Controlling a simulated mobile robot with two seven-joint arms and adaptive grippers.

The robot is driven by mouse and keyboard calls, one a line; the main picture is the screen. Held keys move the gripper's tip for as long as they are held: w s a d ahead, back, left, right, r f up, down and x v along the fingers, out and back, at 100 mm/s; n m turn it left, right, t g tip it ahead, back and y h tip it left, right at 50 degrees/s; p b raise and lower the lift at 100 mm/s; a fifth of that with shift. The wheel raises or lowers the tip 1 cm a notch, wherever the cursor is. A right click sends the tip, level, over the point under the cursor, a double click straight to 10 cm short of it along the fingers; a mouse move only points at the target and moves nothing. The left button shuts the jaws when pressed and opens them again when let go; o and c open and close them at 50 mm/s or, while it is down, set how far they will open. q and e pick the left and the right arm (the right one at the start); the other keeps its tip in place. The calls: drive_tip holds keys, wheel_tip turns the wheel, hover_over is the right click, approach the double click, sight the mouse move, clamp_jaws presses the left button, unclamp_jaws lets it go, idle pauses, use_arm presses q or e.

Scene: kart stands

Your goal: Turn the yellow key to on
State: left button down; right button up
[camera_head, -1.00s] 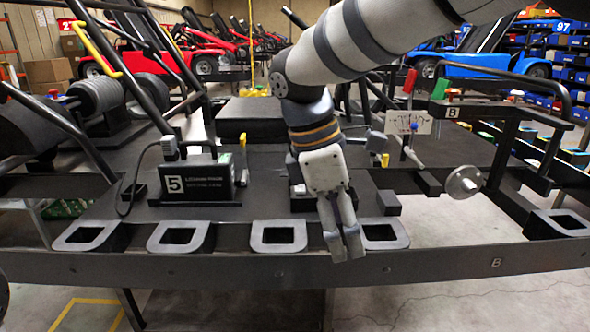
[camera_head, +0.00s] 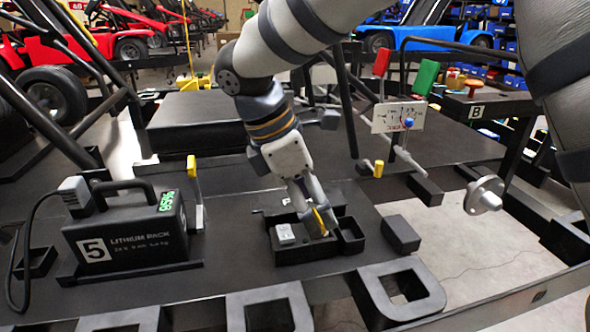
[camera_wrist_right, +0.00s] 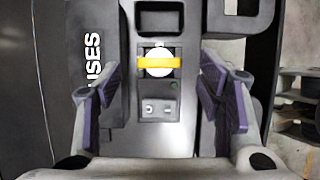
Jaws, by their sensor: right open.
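The yellow key (camera_wrist_right: 158,63) is a flat yellow bar across a round silver lock face on a dark panel in the right wrist view. It lies crosswise in that picture, between the fingers. In the head view the yellow key (camera_head: 320,219) shows at the fingertips, partly hidden. My right gripper (camera_wrist_right: 160,80) is open, its purple-padded fingers on either side of the key with gaps between. In the head view my right gripper (camera_head: 314,222) points down at the black box (camera_head: 290,257) holding the key. On and off marks cannot be read. My left gripper is not in view.
A lithium pack (camera_head: 125,228) with a green display and cable stands at the left. A yellow-handled lever (camera_head: 192,170) rises behind it. A small black block (camera_head: 400,234) and a silver disc (camera_head: 484,195) are to the right.

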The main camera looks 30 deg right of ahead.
drive_tip(key=shift+x, duration=1.4)
drive_tip(key=shift+c, duration=0.6)
drive_tip(key=c, duration=1.1)
drive_tip(key=shift+w+d+m+g, duration=0.1)
drive_tip(key=shift+m+g, duration=0.3)
drive_tip(key=shift+m, duration=0.7)
drive_tip(key=m+g+y, duration=0.1)
drive_tip(key=m, duration=0.3)
drive_tip(key=shift+m, duration=0.4)
drive_tip(key=o, duration=1.2)
drive_tip(key=shift+w+m+g, duration=0.1)
drive_tip(key=shift+m+g, duration=0.2)
drive_tip(key=shift+g, duration=0.1)
